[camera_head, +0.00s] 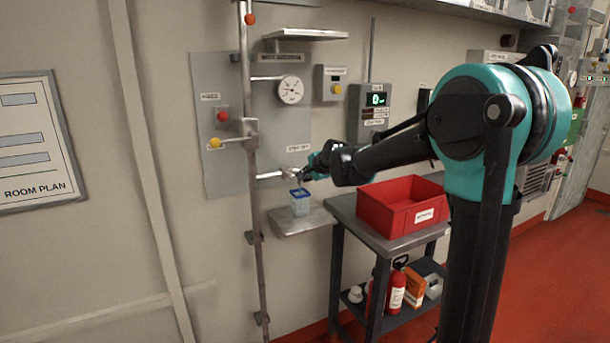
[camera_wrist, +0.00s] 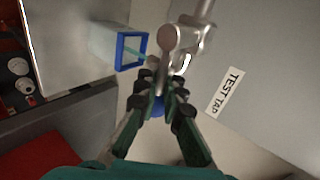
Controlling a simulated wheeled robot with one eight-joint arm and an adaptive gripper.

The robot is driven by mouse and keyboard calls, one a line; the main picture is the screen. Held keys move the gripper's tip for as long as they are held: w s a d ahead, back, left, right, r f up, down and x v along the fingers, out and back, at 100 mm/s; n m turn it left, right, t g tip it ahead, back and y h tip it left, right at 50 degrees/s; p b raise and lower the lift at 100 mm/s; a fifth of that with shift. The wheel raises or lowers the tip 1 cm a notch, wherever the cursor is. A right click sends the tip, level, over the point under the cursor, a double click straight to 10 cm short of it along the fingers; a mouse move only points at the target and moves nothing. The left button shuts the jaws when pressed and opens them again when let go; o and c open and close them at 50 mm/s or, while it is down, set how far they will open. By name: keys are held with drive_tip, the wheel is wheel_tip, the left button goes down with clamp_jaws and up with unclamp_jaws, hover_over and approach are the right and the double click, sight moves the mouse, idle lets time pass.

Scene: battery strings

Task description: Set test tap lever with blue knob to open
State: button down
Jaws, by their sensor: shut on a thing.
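The test tap (camera_wrist: 186,38) is a metal fitting on the wall, with its TEST TAP label (camera_wrist: 228,92) beside it. In the head view, the tap (camera_head: 288,173) stands out from a vertical pipe. The blue knob (camera_wrist: 157,108) shows between my gripper's fingers (camera_wrist: 160,95), which are shut on it; they partly hide the knob and lever. My gripper (camera_head: 306,172) is at the tap in the head view. A clear blue-rimmed container (camera_head: 300,203) stands below the tap. A thin pale blue streak shows within its rim (camera_wrist: 131,50) in the wrist view.
The container stands on a small metal wall shelf (camera_head: 290,224). A red bin (camera_head: 400,208) sits on a grey cart (camera_head: 365,230) to the right. A pressure gauge (camera_head: 291,89), a yellow-knobbed lever (camera_head: 215,143) and a red-knobbed control (camera_head: 222,116) are above the tap.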

drive_tip(key=shift+w+d+f, duration=0.1)
drive_tip(key=shift+d, duration=0.05)
idle(0.4)
drive_tip(key=c, duration=1.6)
unclamp_jaws()
drive_tip(key=shift+c, duration=0.2)
drive_tip(key=v, duration=1.2)
drive_tip(key=shift+d, duration=0.1)
